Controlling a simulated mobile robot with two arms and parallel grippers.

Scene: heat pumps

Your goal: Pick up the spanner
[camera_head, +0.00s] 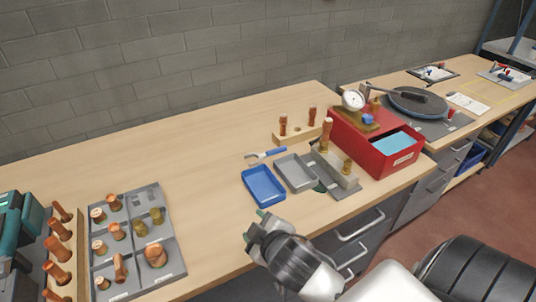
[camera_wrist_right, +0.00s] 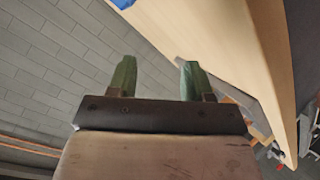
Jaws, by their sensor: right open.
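The spanner (camera_head: 266,154), with a blue handle and a silver head, lies on the wooden bench behind the blue tray. My right gripper (camera_head: 256,227) is at the front edge of the bench, nearer the camera than the blue tray and apart from the spanner. In the right wrist view its two green fingers (camera_wrist_right: 158,76) are spread with nothing between them. The spanner cannot be made out in that view. My left gripper is not in view.
The bench left of the spanner is clear.

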